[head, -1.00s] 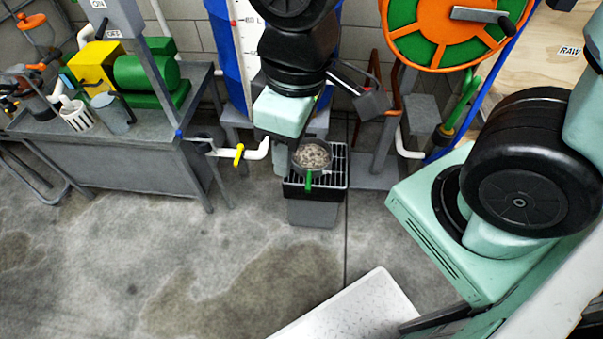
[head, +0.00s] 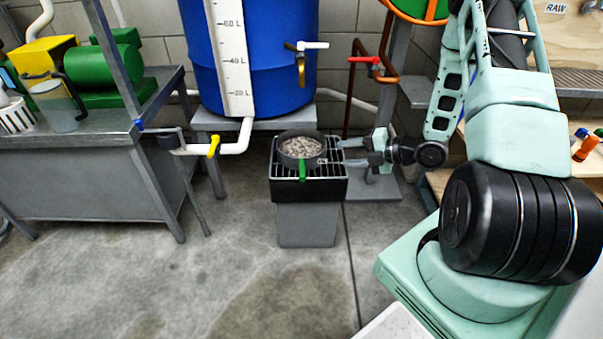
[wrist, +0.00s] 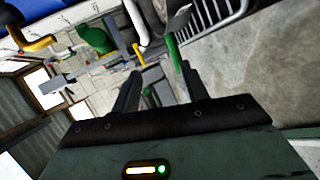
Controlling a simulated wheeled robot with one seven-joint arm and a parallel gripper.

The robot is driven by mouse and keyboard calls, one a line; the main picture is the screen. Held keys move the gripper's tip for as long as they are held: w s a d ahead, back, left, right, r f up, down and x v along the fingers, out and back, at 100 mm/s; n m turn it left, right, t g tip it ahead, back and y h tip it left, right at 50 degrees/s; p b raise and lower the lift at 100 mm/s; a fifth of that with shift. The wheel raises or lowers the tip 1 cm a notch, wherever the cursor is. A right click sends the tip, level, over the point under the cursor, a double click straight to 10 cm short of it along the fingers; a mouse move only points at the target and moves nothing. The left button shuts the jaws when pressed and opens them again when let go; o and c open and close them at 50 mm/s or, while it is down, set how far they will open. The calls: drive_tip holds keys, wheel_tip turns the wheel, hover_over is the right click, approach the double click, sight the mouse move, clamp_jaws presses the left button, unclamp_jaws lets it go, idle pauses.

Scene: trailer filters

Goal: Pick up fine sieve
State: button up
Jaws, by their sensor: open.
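A round dark sieve (head: 298,150) holding grey gravel-like bits sits on a black grate-topped stand (head: 293,190). Its green handle (head: 303,171) points toward the front of the stand. My gripper (head: 343,152) is just right of the sieve, at about its height, with its fingers spread and pointing left. In the wrist view my gripper (wrist: 160,75) is open with nothing between its fingers. The sieve's dark rim (wrist: 178,20) and green handle (wrist: 173,52) show there near the right finger. Whether a finger touches the sieve cannot be told.
A blue barrel (head: 285,60) with taps stands behind the grate stand. A white pipe with a yellow valve (head: 213,146) juts in at left from near a grey metal table (head: 100,190). A red-handled tap pipe (head: 350,90) rises behind my gripper. The floor in front is clear.

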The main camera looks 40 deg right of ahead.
drive_tip(key=s+d+f+n+t+y+b, duration=0.1)
drive_tip(key=s+d+f+b, duration=0.1)
drive_tip(key=s+f, duration=0.2)
drive_tip(key=b, duration=0.3)
approach(307, 164)
drive_tip(key=a+r, duration=0.3)
drive_tip(key=a, duration=0.2)
drive_tip(key=shift+f+b+x, duration=0.1)
drive_tip(key=shift+b+x, duration=0.5)
drive_tip(key=shift+x, duration=0.85)
drive_tip(key=shift+f+b+x, duration=0.15)
drive_tip(key=shift+b+x, duration=0.45)
drive_tip(key=shift+x, duration=0.8)
drive_tip(key=shift+r, duration=0.1)
clamp_jaws()
